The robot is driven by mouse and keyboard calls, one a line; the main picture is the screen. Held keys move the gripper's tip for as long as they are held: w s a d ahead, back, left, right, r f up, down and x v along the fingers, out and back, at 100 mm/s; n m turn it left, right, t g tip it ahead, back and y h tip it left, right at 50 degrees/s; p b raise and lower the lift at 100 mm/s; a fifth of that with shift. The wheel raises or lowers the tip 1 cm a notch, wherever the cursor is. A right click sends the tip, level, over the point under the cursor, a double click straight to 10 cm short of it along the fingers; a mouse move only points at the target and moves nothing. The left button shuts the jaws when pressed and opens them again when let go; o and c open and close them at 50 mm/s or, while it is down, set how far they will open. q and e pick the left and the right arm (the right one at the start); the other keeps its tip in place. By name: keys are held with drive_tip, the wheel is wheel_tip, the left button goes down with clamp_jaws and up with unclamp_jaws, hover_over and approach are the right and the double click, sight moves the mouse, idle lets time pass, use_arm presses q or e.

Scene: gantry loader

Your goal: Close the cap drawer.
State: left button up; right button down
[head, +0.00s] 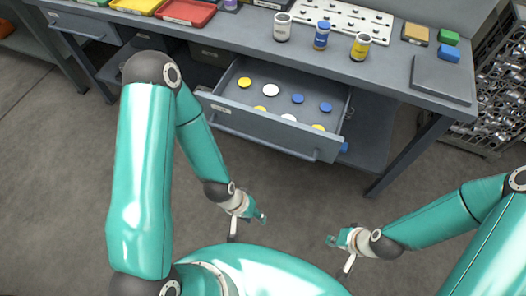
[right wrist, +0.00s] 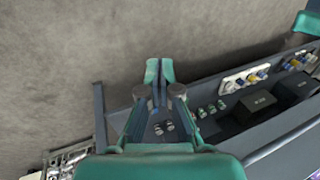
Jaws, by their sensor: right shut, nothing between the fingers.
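The cap drawer (head: 262,126) is pulled out from under the grey bench in the head view. Yellow, white and blue caps lie in it, among them a white cap (head: 270,90) and a blue cap (head: 297,98). A long bar handle (head: 265,143) runs along its front. My left gripper (head: 263,217) is in front of the drawer, below the handle in the picture and apart from it. Its fingers are too small to judge. My right gripper (head: 331,240) is further right, also apart from the drawer. In the right wrist view it (right wrist: 159,71) is shut and empty.
A red tray (head: 186,12) is at the left. Bare floor (head: 305,190) lies before the drawer.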

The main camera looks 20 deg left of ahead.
drive_tip(key=w+a+n+t+y+b, duration=0.2)
drive_tip(key=w+a+n+t+b, duration=0.5)
drive_tip(key=w+a+n+b, duration=0.85)
drive_tip(key=s+a+r+n+t+y+b, duration=0.5)
drive_tip(key=s+r+n+b, duration=0.55)
drive_tip(key=b, duration=0.55)
drive_tip(key=w+a+f+g+b, duration=0.1)
drive_tip(key=w+a+f, duration=0.1)
drive_tip(key=w+a, duration=0.5)
drive_tip(key=shift+w+a+f+y, duration=0.25)
drive_tip(key=shift+w+y, duration=0.05)
drive_tip(key=shift+w, duration=1.9)
